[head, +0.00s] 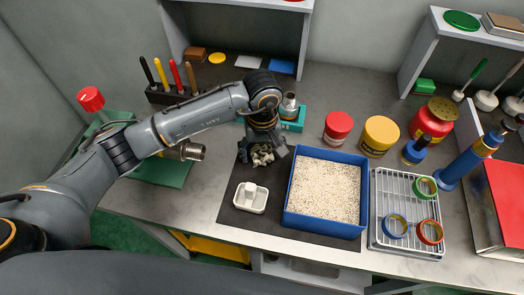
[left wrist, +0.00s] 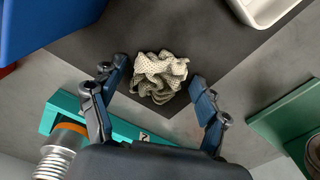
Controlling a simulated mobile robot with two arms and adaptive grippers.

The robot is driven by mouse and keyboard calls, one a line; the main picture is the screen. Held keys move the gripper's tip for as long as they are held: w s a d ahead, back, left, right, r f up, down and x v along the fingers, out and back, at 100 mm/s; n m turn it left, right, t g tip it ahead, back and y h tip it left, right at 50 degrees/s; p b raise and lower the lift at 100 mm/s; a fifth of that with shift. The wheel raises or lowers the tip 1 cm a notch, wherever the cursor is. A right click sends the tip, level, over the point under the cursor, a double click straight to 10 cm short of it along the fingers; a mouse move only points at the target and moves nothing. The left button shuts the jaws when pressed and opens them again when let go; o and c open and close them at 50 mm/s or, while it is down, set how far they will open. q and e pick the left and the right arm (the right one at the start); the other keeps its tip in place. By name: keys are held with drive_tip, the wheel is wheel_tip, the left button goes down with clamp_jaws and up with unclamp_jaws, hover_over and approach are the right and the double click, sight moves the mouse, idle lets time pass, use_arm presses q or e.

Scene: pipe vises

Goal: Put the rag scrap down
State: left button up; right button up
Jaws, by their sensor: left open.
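The rag scrap (head: 262,157) is a crumpled pale cloth lying on the dark mat (head: 238,221), near its back edge. My left gripper (head: 262,150) is right above it in the head view, with its arm coming in from the left. In the left wrist view the rag scrap (left wrist: 159,77) lies between and just beyond the spread fingertips of my left gripper (left wrist: 160,88), with a gap on each side. The left gripper is open. In the head view the gripper partly hides the rag scrap. My right gripper is not seen.
A blue bin of pale granules (head: 289,199) stands right of the rag scrap, and a white dish (head: 251,199) sits in front. A teal vise base (head: 293,125) is behind. A wire rack with colored rings (head: 410,254) is farther right. The mat's front left is bare.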

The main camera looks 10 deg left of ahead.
sight(262, 152)
use_arm(q)
drive_tip(key=shift+r+p, duration=0.25)
drive_tip(key=shift+p, duration=0.1)
wheel_tip(262, 152, up, 12)
drive_tip(key=b, duration=0.3)
drive_tip(key=shift+f, duration=0.1)
